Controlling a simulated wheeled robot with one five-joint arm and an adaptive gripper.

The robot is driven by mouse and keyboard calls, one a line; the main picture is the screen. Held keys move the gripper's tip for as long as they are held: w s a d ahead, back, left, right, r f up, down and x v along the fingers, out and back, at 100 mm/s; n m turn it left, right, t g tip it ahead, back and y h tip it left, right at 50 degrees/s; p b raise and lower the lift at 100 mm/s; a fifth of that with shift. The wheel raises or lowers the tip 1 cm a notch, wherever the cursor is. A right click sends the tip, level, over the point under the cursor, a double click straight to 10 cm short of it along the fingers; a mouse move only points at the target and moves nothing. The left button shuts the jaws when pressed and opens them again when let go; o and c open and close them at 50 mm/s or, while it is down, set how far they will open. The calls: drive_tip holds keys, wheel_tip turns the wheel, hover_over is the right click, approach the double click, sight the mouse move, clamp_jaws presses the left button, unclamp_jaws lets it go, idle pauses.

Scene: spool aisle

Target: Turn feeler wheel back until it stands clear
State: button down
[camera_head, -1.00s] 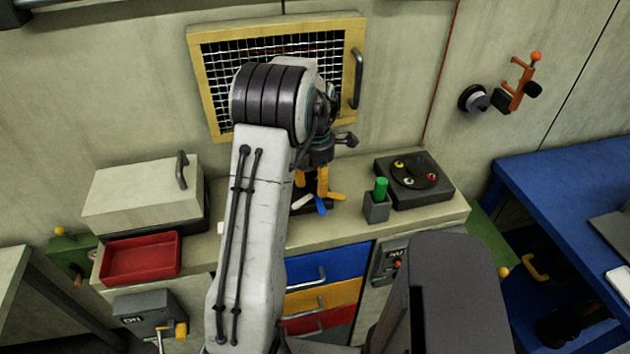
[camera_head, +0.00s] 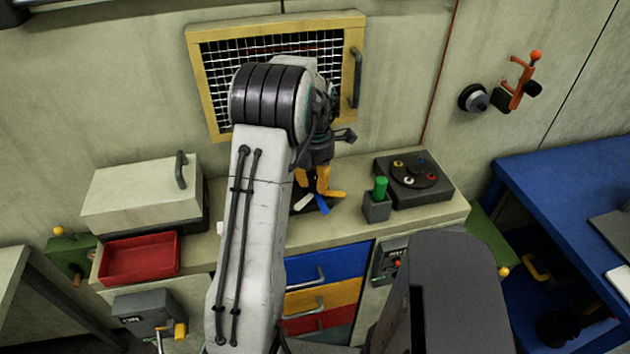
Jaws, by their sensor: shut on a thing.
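A small wheel-like piece with a white and a blue arm (camera_head: 322,205) sits on a dark base on the counter, below my gripper. I take it to be the feeler wheel. My gripper (camera_head: 316,190) points down at it with yellow-orange fingers and is shut on it. The fingers and wrist hide its centre and back, so I cannot see exactly which part is held or how far it is turned.
A green peg in a grey holder (camera_head: 376,208) and a dark box with coloured knobs (camera_head: 415,182) stand close on the right. A red tray (camera_head: 140,260) and a lidded pale box (camera_head: 140,195) are at left. A mesh-covered yellow frame (camera_head: 194,72) is behind.

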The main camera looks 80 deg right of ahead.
sight(314, 180)
drive_tip(key=shift+a+f, duration=0.15)
drive_tip(key=c, duration=1.2)
unclamp_jaws()
drive_tip(key=shift+w, duration=0.1)
drive_tip(key=shift+o, duration=0.2)
drive_tip(key=shift+r, duration=0.2)
drive_tip(key=shift+r, duration=0.3)
wheel_tip(314, 180, up, 11)
